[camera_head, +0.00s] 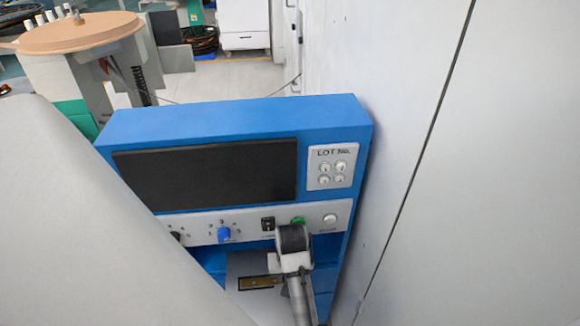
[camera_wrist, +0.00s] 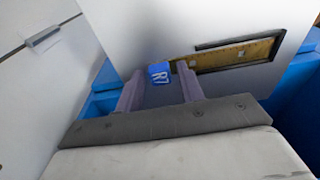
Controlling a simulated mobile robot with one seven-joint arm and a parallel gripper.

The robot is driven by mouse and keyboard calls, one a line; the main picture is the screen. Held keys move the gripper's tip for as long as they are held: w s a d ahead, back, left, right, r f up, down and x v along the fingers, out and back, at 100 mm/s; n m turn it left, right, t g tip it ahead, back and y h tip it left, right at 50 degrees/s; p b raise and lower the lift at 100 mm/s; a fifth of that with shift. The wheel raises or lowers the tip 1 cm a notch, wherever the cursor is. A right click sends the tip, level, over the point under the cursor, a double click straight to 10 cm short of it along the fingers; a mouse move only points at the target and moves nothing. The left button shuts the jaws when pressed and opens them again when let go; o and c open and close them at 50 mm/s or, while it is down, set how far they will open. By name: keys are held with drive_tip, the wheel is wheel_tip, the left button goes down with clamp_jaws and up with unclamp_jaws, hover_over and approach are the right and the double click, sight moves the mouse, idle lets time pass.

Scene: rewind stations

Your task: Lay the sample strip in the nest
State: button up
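My gripper (camera_wrist: 160,70) reaches down to the front of the blue rewind station. Its two fingers stand on either side of a small blue block (camera_wrist: 159,73) with white lettering. Whether they press on the block is unclear. A narrow brown-gold strip (camera_wrist: 237,53) runs right from beside the block and shows inside the dark-framed nest (camera_wrist: 240,69). I cannot tell if it lies flat there. The head view shows the gold strip (camera_head: 262,283) and my wrist (camera_head: 293,250) beside it; my fingers are hidden there.
The blue station (camera_head: 235,117) has a black screen (camera_head: 210,175), a LOT No. button panel (camera_head: 333,166) and a row of knobs (camera_head: 223,235). A pale wall (camera_head: 410,120) stands close on the right. A round-topped machine (camera_head: 80,33) stands behind at left.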

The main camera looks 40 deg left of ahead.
drive_tip(key=shift+o, duration=0.3)
drive_tip(key=shift+r, duration=0.4)
wheel_tip(320, 180, up, 11)
drive_tip(key=d+p, duration=0.1)
drive_tip(key=p, duration=0.6)
drive_tip(key=shift+s+r, duration=0.2)
drive_tip(key=shift+s, duration=0.25)
drive_tip(key=shift+d, duration=0.1)
idle(0.4)
